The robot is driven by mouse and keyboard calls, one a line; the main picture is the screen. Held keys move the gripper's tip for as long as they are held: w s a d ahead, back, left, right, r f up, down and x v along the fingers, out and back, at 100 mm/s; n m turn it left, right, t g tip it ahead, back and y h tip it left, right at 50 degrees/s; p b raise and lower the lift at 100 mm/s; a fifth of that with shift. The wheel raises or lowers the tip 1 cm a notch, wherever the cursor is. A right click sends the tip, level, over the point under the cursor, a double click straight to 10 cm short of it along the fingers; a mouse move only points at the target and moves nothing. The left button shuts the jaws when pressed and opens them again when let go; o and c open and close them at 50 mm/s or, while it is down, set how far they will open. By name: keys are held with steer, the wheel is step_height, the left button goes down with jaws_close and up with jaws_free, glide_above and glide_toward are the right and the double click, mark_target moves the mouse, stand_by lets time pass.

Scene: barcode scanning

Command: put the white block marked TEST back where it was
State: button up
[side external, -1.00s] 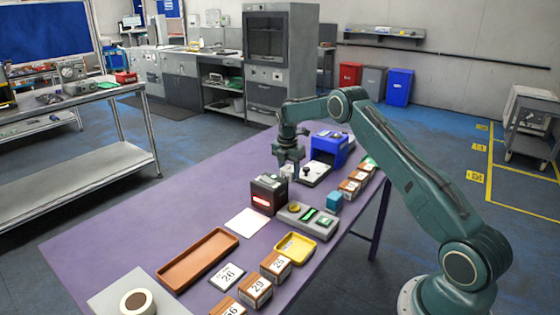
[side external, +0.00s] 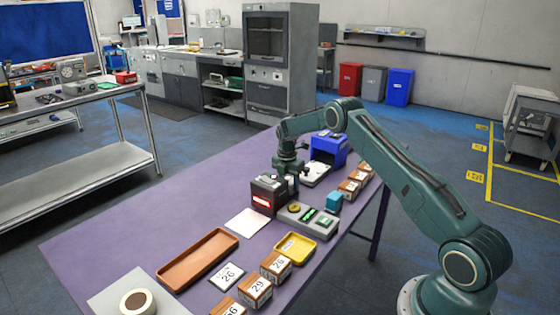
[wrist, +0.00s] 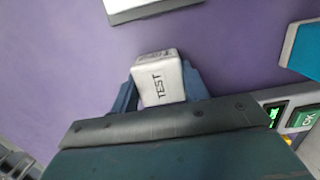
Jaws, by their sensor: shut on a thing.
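The white block marked TEST (wrist: 158,82) sits between the two fingers of my gripper (wrist: 160,92) in the wrist view, with its lettering facing the camera. My gripper is shut on it. In the side view my gripper (side external: 290,184) is low, just behind the dark scanner box (side external: 268,196) with its red glowing window. The block cannot be made out there. In the wrist view bare purple table shows beyond the block; whether the block touches the table I cannot tell.
A grey console (side external: 308,221) with green displays and a teal block (side external: 334,201) stand close to the right. A white-topped device (side external: 317,174) and a blue machine (side external: 328,149) are behind. A white sheet (side external: 247,222), yellow tray (side external: 294,250) and brown tray (side external: 198,260) lie nearer. The table's left side is clear.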

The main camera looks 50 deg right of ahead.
steer(key=o, duration=1)
steer(key=shift+f, duration=0.1)
steer(key=shift+o, duration=0.2)
step_height(320, 180, up, 12)
steer(key=a, duration=0.1)
steer(key=shift+a, duration=0.25)
